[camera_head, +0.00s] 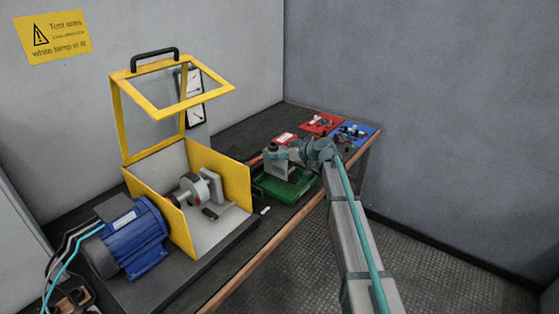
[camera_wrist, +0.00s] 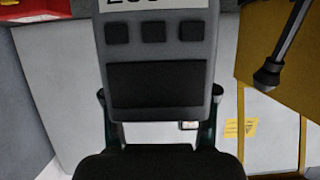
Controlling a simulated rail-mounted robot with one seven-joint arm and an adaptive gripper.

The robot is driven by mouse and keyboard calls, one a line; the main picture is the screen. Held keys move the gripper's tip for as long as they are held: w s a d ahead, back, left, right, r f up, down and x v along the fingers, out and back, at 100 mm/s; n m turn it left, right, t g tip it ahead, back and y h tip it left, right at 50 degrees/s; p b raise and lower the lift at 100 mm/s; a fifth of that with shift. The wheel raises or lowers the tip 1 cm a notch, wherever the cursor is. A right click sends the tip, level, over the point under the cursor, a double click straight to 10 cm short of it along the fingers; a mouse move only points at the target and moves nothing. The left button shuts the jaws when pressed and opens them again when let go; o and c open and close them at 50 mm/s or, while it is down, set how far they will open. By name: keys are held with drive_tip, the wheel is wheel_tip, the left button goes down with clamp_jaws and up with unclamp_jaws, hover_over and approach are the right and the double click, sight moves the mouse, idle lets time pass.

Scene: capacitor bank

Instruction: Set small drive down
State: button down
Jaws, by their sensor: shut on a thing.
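The small drive (camera_wrist: 158,68) fills the middle of the wrist view. It is a grey box with a white label at the top, a row of three dark square buttons and a dark panel below. My gripper (camera_wrist: 159,105) is shut on it, with one finger at each side. In the head view the drive (camera_head: 277,169) is a small grey box at my gripper (camera_head: 280,154), above or in the green tray (camera_head: 265,194) on the bench. I cannot tell whether its underside, which is hidden, touches the tray.
The yellow guard box (camera_head: 147,162) with its raised frame lid stands left of the tray, beside a blue motor (camera_head: 134,239). A red mat (camera_head: 321,123) and a blue mat (camera_head: 353,133) with small parts lie at the far end. A small white item (camera_head: 265,210) lies before the tray.

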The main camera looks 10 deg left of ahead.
drive_tip(key=shift+w+f, duration=0.15)
drive_tip(key=shift+w, duration=0.05)
drive_tip(key=shift+w+f+p, duration=0.15)
drive_tip(key=shift+f+p, duration=0.3)
drive_tip(key=shift+f, duration=1.3)
drive_tip(key=shift+f, duration=0.1)
drive_tip(key=shift+c, duration=1.6)
unclamp_jaws()
drive_tip(key=b+v, duration=0.1)
drive_tip(key=v, duration=1.1)
drive_tip(key=shift+b, duration=0.3)
drive_tip(key=shift+d, duration=0.1)
